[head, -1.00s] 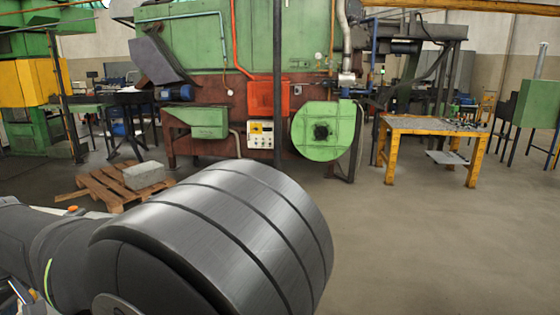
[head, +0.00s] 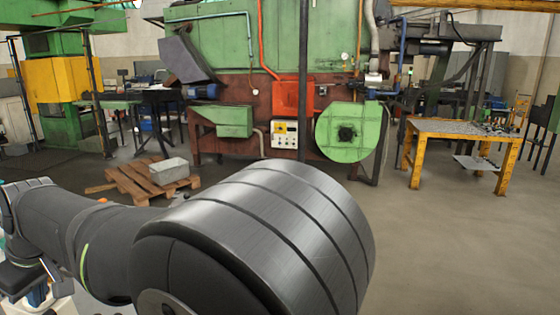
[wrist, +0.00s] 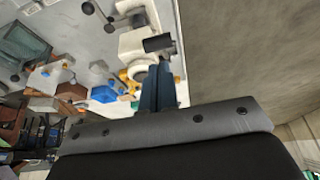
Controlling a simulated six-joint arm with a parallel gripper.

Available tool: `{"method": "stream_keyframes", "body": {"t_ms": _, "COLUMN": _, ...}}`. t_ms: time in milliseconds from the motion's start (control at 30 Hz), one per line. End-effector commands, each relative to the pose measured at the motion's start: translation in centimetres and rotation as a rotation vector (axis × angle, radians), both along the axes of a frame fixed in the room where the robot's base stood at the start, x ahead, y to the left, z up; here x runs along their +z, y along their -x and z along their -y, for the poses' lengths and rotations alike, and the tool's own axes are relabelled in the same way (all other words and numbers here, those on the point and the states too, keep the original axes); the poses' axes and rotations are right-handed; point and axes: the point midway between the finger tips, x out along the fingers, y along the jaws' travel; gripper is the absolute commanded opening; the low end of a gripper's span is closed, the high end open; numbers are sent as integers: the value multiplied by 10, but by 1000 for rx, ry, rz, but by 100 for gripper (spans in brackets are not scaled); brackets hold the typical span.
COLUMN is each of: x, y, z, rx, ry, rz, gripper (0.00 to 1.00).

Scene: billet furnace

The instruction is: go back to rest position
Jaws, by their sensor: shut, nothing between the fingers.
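My gripper (wrist: 160,88) shows in the wrist view as two dark blue-grey fingers held together, with nothing between them. A white machine part with a black knob (wrist: 158,44) appears directly beyond the fingertips; I cannot tell the gap between them. In the head view my dark arm spans the lower left, and its large ribbed joint fills the lower middle. The gripper cannot be made out clearly in that view.
The wrist view shows a pale work surface (wrist: 92,35) with a blue item (wrist: 103,93) and brown blocks (wrist: 72,91). The head view shows the green furnace (head: 340,30), a pallet (head: 130,183) with a grey block (head: 170,171), and a yellow table (head: 421,150).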

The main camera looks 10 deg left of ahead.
Motion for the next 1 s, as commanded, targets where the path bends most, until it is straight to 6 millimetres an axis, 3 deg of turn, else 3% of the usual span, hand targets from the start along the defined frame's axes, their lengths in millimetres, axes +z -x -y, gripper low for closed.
{"method": "stream_keyframes", "body": {"t_ms": 233, "x": -30, "y": 0, "z": 0, "rx": -1, "ry": 1, "rz": 0, "gripper": 0}}
{"method": "stream_keyframes", "body": {"t_ms": 600, "x": -35, "y": 0, "z": 0, "rx": -1, "ry": 0, "rz": 0, "gripper": 2}}
{"method": "stream_keyframes", "body": {"t_ms": 1000, "x": -33, "y": -2, "z": 1, "rx": -28, "ry": -1, "rz": -11, "gripper": 80}}
